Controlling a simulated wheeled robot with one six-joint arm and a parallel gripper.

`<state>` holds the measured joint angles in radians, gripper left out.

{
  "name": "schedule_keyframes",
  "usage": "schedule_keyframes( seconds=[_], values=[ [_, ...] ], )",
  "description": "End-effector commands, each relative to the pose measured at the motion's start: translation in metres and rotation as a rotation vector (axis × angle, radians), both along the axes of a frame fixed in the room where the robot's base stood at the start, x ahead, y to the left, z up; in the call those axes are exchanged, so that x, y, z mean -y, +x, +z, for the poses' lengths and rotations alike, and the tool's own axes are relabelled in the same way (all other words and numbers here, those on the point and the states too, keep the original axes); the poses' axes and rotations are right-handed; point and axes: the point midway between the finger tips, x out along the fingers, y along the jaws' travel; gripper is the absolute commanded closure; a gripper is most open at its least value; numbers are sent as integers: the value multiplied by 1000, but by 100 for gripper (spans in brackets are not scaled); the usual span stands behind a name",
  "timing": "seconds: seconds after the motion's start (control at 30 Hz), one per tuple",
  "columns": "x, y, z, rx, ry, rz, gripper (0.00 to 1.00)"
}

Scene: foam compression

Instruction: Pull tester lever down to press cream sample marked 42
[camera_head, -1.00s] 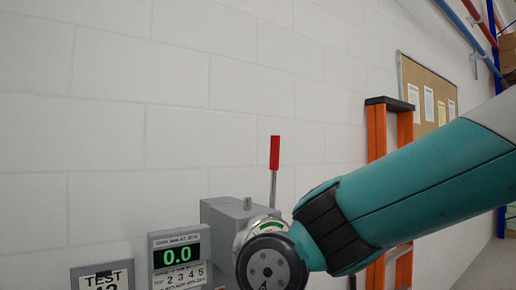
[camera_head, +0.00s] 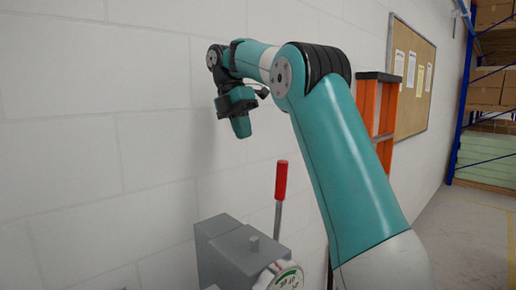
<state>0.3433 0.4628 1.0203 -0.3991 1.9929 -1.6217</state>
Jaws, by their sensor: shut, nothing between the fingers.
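The tester (camera_head: 222,248) is a grey block at the bottom of the view, cut off by the lower edge. Its lever (camera_head: 277,220) stands nearly upright with a red handle (camera_head: 281,180) on top. Part of a round dial (camera_head: 288,277) with a green band shows at the bottom edge. My gripper (camera_head: 262,92) is small and dark at the raised wrist, up and left of the red handle and well apart from it. It looks shut and empty. The cream sample marked 42 is not in view.
My upper arm fills the right of the middle. Behind it are an orange ladder (camera_head: 367,103) and a pinboard (camera_head: 412,85) on the white block wall (camera_head: 110,150). Shelving with boxes (camera_head: 490,90) stands at the far right. Open space lies between my wrist and the lever.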

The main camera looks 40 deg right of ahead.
Motion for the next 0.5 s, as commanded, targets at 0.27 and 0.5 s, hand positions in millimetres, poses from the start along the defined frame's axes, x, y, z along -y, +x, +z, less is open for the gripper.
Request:
schedule_keyframes(
  seconds=[0.27, 0.5],
  values=[
    [5, 0, 4, -9, 4, 14, 100],
    [5, -2, -4, -8, 3, 14, 100]
  ],
)
